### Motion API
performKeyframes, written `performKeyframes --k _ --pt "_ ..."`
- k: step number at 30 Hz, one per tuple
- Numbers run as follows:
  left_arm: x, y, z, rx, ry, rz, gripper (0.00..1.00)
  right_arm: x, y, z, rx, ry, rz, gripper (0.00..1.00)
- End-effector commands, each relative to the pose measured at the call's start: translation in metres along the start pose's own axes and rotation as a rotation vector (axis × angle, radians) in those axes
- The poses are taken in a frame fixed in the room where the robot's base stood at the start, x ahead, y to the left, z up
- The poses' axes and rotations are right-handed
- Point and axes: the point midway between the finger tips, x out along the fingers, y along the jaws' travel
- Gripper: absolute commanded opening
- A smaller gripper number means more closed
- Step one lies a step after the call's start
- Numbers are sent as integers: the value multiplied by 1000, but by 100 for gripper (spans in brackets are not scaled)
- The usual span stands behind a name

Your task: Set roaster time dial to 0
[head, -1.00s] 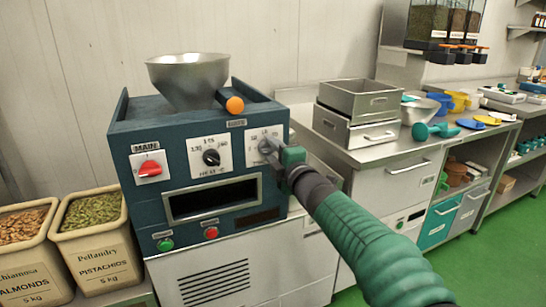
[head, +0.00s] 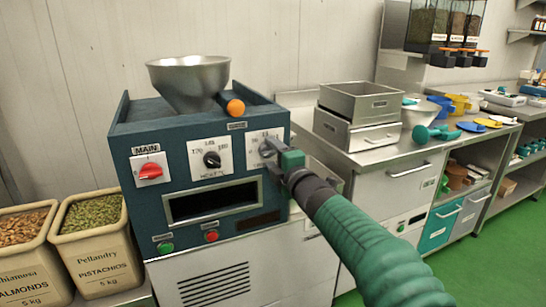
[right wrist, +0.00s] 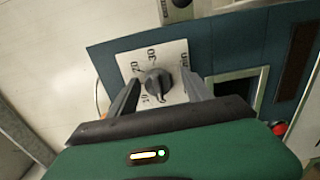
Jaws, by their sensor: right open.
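The roaster (head: 130,200) is a dark teal box with a metal hopper on top. Its time dial (right wrist: 157,82) is a dark knob on a white plate with printed numbers, seen in the right wrist view. In the head view the dial's plate (head: 258,136) is partly hidden by my gripper. My right gripper (head: 270,152) is at the dial. In the right wrist view its two fingers (right wrist: 160,90) stand apart, one on each side of the knob; I cannot tell whether they touch it. My left gripper is not in view.
Beside the time dial are a black heat knob (head: 212,160) and a red main switch (head: 150,171). A green button (head: 166,248) and a red button (head: 212,236) sit below. Nut bins (head: 98,250) stand left. Metal trays (head: 358,115) lie on the counter at right.

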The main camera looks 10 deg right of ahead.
Motion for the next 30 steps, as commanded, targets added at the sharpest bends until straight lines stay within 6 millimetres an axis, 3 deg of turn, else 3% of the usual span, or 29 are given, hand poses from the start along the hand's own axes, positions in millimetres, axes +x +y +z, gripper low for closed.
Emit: performKeyframes --k 5,8,21,25,30 --pt "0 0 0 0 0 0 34 -7 2 0 1 -1 3 58" --pt "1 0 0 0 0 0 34 -25 2 0 1 0 4 58" --pt "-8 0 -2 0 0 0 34 -146 1 0 1 0 1 58" --pt "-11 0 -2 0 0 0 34 -163 0 0 0 0 -1 58" --pt "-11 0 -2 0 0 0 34 -168 -2 0 0 1 -2 58"
